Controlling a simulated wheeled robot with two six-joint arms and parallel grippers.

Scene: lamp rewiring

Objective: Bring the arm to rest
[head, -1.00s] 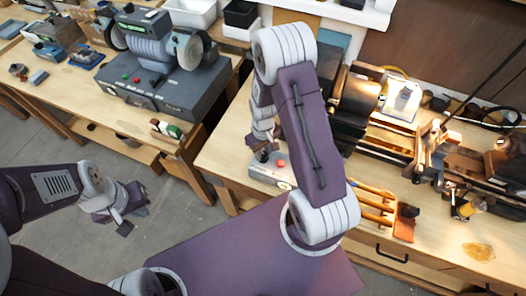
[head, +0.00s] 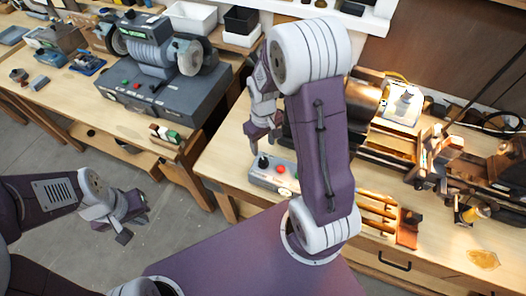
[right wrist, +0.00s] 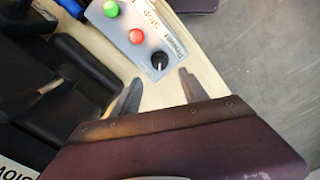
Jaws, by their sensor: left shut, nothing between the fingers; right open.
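My right arm, purple and light grey, bends up over the workbench in the head view. Its gripper (head: 262,132) hangs above the bench, just beyond the control box (head: 272,174) in the picture. In the right wrist view the two fingers of this gripper (right wrist: 158,92) are apart with nothing between them. The control box (right wrist: 145,35) with its green button, red button and black knob shows past the fingertips there. My left gripper (head: 122,216) is shut and empty, over the grey floor at the left of the head view.
A lathe (head: 410,150) stands on the bench right of my right arm. Wooden-handled tools (head: 376,212) lie near the bench's front edge. A bench grinder (head: 160,75) stands on the other table at the upper left. Open floor (head: 185,235) lies between.

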